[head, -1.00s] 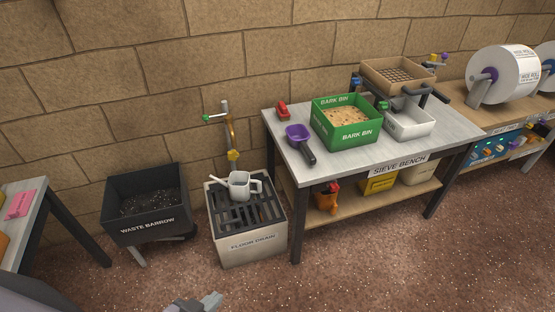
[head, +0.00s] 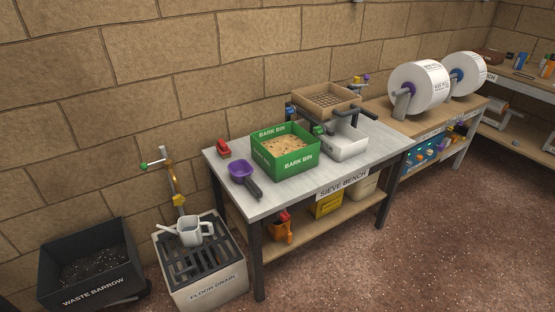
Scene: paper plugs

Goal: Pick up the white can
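The white can (head: 190,231) stands upright on the dark grate of the floor drain (head: 215,288), at the lower left of the head view. It looks like a small watering can, with a spout pointing left and a handle on its right side. A tap on a post rises just behind it. Neither of my grippers shows in the head view now, so nothing is seen touching the can.
A waste barrow (head: 92,290) stands left of the drain. The sieve bench (head: 290,196) is to its right, with a green bark bin (head: 285,160), a purple scoop (head: 243,172) and a white tray (head: 345,143). Open floor (head: 420,260) lies in front and right.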

